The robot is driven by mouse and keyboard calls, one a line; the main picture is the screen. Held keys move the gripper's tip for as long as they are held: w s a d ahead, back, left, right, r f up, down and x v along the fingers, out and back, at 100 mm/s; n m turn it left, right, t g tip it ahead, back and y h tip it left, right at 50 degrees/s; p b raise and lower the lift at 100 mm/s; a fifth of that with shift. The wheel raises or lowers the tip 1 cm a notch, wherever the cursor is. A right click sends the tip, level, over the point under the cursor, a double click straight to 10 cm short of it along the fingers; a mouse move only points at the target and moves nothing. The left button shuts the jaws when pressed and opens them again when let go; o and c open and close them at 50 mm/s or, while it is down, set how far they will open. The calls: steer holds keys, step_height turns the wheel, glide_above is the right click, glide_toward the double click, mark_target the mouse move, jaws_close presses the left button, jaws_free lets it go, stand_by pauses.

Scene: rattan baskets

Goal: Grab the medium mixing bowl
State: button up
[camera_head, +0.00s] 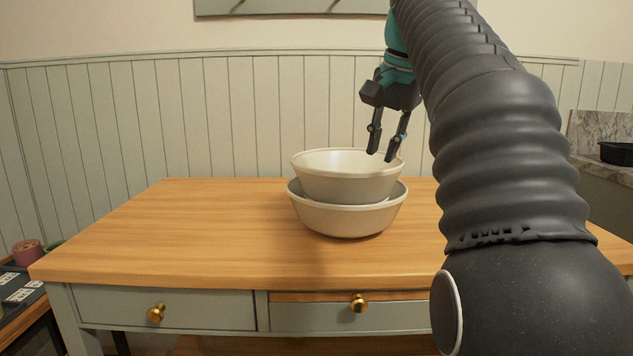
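Two off-white bowls are stacked on the wooden table. The upper, slightly smaller bowl (343,186) sits inside the wider lower bowl (343,219), whose rim shows around it. Which of them is the medium mixing bowl I cannot tell for sure. My gripper (380,156) points down at the right part of the upper bowl. Its two dark fingers are apart with nothing visible between them. The fingertips overlap the upper bowl's right rim in this view; whether they touch it I cannot tell.
The wooden tabletop (170,230) is clear on the left of the bowls. Two drawers with brass knobs are below its front edge, the right one (390,316) slightly open. A panelled wall stands behind. A dark container (616,153) is on a counter at far right.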

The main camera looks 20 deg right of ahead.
steer(key=w+d+r+m, duration=0.1)
steer(key=d+r+m, duration=0.1)
steer(key=d+r, duration=0.15)
glide_above(383, 195)
steer(key=s, duration=0.2)
steer(key=shift+w+d+f, duration=0.1)
steer(key=shift+w+f, duration=0.05)
steer(key=shift+f, duration=1.95)
steer(key=shift+w+d+f, duration=0.1)
steer(key=shift+f, duration=1.95)
steer(key=shift+b+x, duration=0.5)
steer(key=shift+x, duration=2.2)
steer(key=shift+d, duration=0.15)
jaws_close()
steer(key=shift+r, duration=0.1)
